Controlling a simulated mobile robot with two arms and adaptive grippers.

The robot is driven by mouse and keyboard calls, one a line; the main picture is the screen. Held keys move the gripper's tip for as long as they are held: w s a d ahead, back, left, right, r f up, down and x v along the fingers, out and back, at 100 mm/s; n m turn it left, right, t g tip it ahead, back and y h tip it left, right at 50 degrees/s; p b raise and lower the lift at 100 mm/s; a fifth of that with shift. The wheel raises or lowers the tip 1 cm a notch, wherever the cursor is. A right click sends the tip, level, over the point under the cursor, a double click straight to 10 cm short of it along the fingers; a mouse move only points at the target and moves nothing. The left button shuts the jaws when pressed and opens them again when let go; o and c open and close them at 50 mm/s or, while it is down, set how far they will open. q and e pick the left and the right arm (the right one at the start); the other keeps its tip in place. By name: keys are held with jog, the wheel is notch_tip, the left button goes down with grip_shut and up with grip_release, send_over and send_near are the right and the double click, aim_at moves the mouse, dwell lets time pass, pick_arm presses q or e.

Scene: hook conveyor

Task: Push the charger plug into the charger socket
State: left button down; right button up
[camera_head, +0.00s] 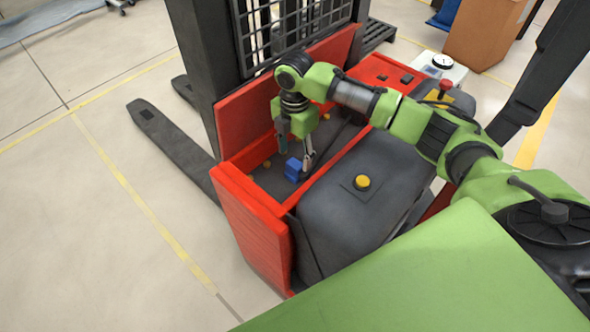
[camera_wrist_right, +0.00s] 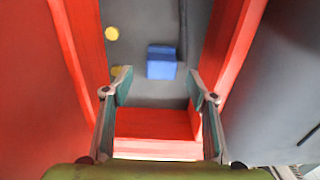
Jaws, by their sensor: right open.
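A blue block (camera_head: 293,169) lies on the dark floor of the red-walled compartment in the truck. It also shows in the right wrist view (camera_wrist_right: 161,64), with a darker and a brighter blue face. I cannot tell whether it is the charger plug or the socket. No other piece is clearly a plug or socket. My right gripper (camera_head: 296,148) points down into the compartment, above and close to the blue block. In the right wrist view its fingers (camera_wrist_right: 160,88) are apart with nothing between the tips, and the block appears just beyond them. My left gripper is not in view.
Red walls (camera_wrist_right: 82,40) flank the compartment closely. Yellow round spots (camera_wrist_right: 112,33) show on its floor. The dark grey housing (camera_head: 345,225) with a yellow button (camera_head: 362,182) stands beside it. The black mast (camera_head: 205,70) rises behind. A cardboard box (camera_head: 485,35) stands farther back.

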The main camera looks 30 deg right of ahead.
aim_at(295, 163)
notch_tip(295, 163, down, 5)
jog(key=shift+s, duration=0.1)
dwell(0.3)
jog(key=c, duration=1.1)
